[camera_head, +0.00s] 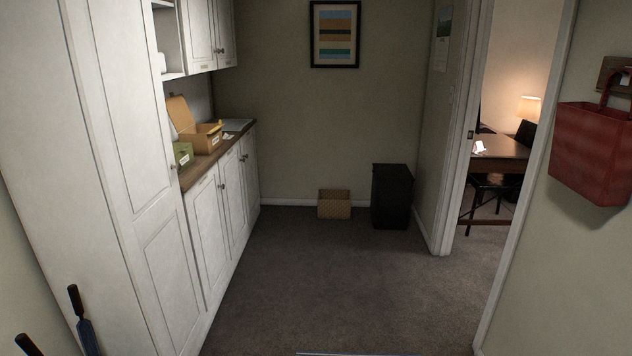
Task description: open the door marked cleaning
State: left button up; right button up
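White cabinet doors line the left wall. A tall cabinet door (118,120) stands nearest, with a small knob on its right edge. Lower cabinet doors (207,225) run under the wooden counter, and upper cabinet doors (201,35) hang above it. All of these doors look shut. A small tag shows at the bottom of an upper door, but I cannot read it. I cannot make out the word cleaning on any door. Neither of my grippers is in view.
The counter (183,180) holds an open cardboard box (207,138) and a green box (183,155). Umbrella-like handles (75,300) stand at lower left. A woven basket (334,205) and black bin (391,197) stand at the back. Carpet between is clear. A doorway opens right.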

aim_at(203, 201)
jog(key=i, duration=0.8)
jog(key=i+u, duration=0.15)
jog(key=i, duration=0.6)
jog(key=i+l, duration=0.15)
jog(key=i, duration=0.6)
jog(key=i+j+u, duration=0.05)
